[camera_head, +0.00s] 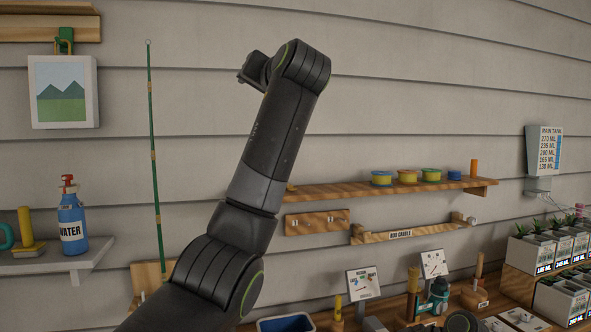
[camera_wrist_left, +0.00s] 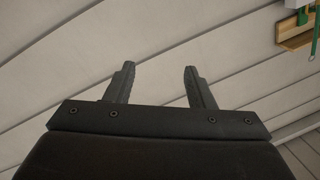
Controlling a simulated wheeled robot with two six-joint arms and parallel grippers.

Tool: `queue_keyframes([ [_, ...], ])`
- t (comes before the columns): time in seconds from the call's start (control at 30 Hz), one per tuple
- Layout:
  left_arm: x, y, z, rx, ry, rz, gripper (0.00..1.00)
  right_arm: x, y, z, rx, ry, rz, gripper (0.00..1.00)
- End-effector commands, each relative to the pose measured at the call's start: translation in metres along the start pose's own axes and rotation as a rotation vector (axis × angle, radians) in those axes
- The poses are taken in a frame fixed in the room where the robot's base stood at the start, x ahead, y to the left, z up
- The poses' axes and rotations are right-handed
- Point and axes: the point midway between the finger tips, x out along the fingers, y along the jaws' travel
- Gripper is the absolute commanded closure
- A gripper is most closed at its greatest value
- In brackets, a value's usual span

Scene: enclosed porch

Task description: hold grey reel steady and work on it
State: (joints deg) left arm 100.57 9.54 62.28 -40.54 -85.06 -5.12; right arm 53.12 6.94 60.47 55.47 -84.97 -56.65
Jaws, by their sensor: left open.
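My left arm rises from the bottom of the head view, and its wrist end is high against the wall, far above the bench. In the left wrist view my left gripper (camera_wrist_left: 161,84) is open, with two dark fingers apart and only siding behind them. No grey reel can be made out for certain. A small teal and dark reel-like thing (camera_head: 436,298) stands on the wooden bench (camera_head: 394,309) at the bottom of the head view. A dark shape at the bottom edge beside it is cut off and unclear. My right gripper is not in view.
A rod (camera_head: 153,150) stands upright along the wall. A wall shelf (camera_head: 335,190) bears several coloured spools, above a rod cradle (camera_head: 410,233). A water bottle (camera_head: 72,222) stands on the left shelf (camera_head: 45,264). A blue tray (camera_head: 285,323) and potted plants (camera_head: 560,300) are low down.

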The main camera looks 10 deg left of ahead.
Motion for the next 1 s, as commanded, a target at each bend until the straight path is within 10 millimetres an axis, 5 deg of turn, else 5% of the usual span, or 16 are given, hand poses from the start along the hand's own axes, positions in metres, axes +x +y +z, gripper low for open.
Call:
queue_keyframes([
  [0.23,0.034,0.112,0.097,0.303,-0.259,0.322,0.51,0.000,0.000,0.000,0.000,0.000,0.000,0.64],
  [0.5,0.035,0.210,0.226,0.606,-0.514,0.732,0.51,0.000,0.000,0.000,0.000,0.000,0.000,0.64],
  [0.8,-0.008,0.277,0.357,0.845,-0.722,1.239,0.51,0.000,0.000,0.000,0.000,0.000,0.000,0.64],
  [1.0,-0.031,0.291,0.397,0.901,-0.771,1.438,0.51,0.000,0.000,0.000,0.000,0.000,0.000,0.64],
])
